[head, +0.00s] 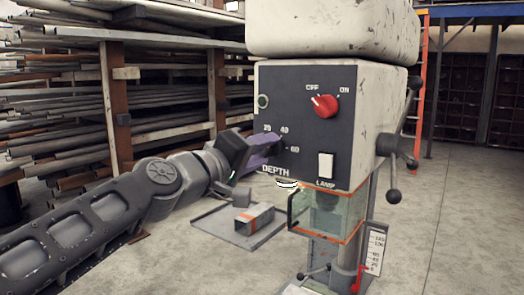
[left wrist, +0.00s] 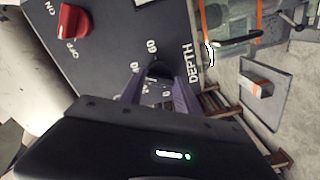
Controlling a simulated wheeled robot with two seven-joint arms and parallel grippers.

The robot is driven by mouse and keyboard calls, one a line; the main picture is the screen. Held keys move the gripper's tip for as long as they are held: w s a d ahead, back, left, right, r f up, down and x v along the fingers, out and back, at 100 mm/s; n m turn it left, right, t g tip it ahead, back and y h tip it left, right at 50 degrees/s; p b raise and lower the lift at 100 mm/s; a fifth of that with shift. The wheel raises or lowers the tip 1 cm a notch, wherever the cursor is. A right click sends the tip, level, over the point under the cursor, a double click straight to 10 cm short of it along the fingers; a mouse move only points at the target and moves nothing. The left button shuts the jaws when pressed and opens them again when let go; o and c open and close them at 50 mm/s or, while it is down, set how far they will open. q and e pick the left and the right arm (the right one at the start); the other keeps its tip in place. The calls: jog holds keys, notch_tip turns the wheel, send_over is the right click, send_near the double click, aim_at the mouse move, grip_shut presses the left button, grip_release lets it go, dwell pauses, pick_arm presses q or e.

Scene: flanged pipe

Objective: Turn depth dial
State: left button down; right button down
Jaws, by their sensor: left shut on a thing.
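The drill press's dark control panel (head: 306,113) faces me in the head view. The black depth dial (head: 281,147) sits at the panel's lower left, with 20, 40 and 60 marks around it and DEPTH printed below. My left gripper (head: 272,150) is at the dial, its purple fingers shut on it and hiding much of it. In the left wrist view the dial (left wrist: 160,70) shows between the tips of the two purple fingers. The dial's exact pointer setting is hard to read. My right gripper is not in view.
A red OFF/ON knob (head: 325,106) and a white lamp switch (head: 325,166) are on the same panel. A clear guard (head: 330,215) hangs below. A lever handle (head: 394,160) sticks out at the right. Racks of pipes (head: 80,110) stand at the left.

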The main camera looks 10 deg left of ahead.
pick_arm(q)
jog(key=c, duration=0.9)
grip_release()
jog(key=shift+s, duration=0.1)
jog(key=b+v, duration=0.1)
jog(key=v, duration=0.6)
jog(key=shift+s+a+b, duration=0.1)
jog(key=shift+s+b, duration=0.15)
jog(key=shift+b, duration=0.1)
